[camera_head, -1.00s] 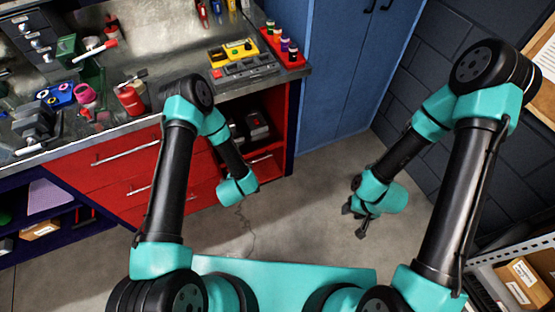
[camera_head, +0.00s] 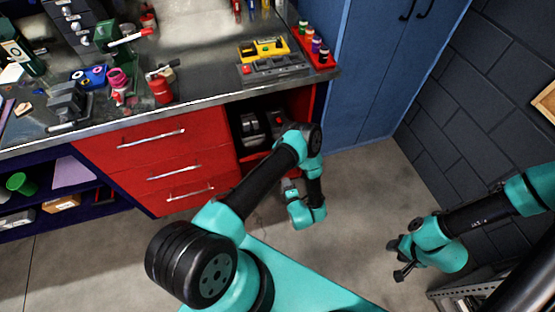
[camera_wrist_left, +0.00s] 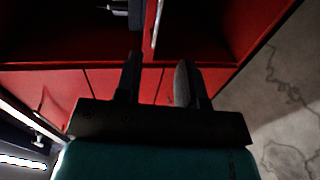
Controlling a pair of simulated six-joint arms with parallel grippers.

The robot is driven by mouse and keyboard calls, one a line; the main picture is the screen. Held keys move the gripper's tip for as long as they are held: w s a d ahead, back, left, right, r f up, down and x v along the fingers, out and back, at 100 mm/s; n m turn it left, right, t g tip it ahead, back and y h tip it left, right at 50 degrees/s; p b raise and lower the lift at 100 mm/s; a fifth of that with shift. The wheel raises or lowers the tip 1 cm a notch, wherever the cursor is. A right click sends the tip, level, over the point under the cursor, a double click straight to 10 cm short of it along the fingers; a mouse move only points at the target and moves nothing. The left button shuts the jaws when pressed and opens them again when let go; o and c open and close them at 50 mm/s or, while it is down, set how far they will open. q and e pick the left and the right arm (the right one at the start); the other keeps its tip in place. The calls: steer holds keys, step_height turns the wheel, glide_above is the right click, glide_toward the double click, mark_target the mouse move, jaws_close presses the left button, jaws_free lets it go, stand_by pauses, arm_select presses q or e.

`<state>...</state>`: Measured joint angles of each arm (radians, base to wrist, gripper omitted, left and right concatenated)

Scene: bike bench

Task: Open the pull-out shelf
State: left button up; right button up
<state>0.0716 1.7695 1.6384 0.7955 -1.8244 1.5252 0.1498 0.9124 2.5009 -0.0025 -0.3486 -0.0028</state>
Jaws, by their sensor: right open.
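The pull-out shelf (camera_head: 252,159) is in the open compartment of the red cabinet, under the right part of the bench top; dark tools stand in this compartment. My left arm hides part of it. My left gripper (camera_head: 289,186) is low in front of the compartment. In the left wrist view my left gripper (camera_wrist_left: 157,80) is open, with nothing seen between its fingers and red panels behind them. Whether it touches the cabinet I cannot tell. My right gripper (camera_head: 398,261) is open and empty above the floor at the right, away from the cabinet.
Red drawers (camera_head: 165,165) with bar handles are left of the compartment. Tools and a red bottle (camera_head: 160,88) clutter the bench top (camera_head: 205,85). A blue cabinet (camera_head: 380,75) stands to the right. The concrete floor (camera_head: 365,195) before it is clear.

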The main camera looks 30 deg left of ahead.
arm_select(q)
steer(key=x, duration=1.7)
steer(key=shift+w+a+f, duration=0.1)
steer(key=shift+w+a, duration=0.05)
jaws_close()
